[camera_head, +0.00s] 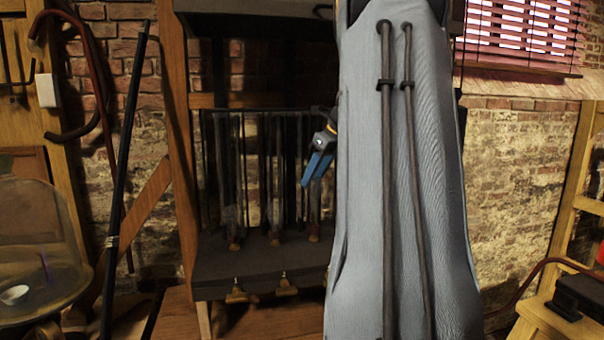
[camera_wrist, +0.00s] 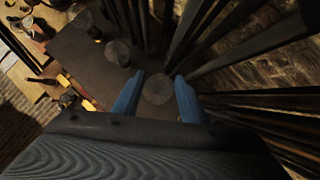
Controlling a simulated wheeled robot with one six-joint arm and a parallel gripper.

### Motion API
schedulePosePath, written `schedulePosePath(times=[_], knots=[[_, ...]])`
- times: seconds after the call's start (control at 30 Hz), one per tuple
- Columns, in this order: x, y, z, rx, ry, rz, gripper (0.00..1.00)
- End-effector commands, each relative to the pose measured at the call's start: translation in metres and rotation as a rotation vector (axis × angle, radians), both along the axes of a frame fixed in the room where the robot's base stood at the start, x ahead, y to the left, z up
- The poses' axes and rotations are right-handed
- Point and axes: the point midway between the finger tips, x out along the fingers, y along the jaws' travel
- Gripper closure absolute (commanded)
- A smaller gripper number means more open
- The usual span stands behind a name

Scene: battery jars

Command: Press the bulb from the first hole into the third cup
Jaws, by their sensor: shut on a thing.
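My gripper (camera_head: 317,168) hangs in front of the dark rack, blue fingers pointing down, above the rightmost of three small cups. In the wrist view its fingers (camera_wrist: 157,98) stand either side of a round grey top, which lines up with two others. The bulb between the fingers is too dark to make out clearly. The first cup (camera_head: 235,241), second cup (camera_head: 274,238) and third cup (camera_head: 313,236) stand in a row on the dark shelf (camera_head: 240,262). Two round tops also show in the wrist view, at the middle (camera_wrist: 117,52) and upper left (camera_wrist: 82,20).
Dark upright rods (camera_head: 222,165) stand close behind and beside the cups. Small brass-coloured fittings (camera_head: 237,293) sit along the shelf's front edge. A wooden post (camera_head: 180,150) rises at the left. My grey arm hides the rack's right side.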

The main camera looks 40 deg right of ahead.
Motion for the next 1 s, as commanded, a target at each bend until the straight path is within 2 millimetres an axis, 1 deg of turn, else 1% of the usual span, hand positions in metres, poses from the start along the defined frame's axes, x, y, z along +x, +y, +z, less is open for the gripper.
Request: schedulePosePath(times=[0.17,0.6,0.7,1.0], knots=[[-0.001,-0.001,-0.006,0.0,0.0,-0.002,0.88],[0.0,0.0,-0.041,0.001,0.001,0.0,0.88],[0.0,0.0,-0.043,0.0,0.0,0.0,0.88],[0.0,0.0,-0.044,-0.001,0.0,0.0,0.88]])
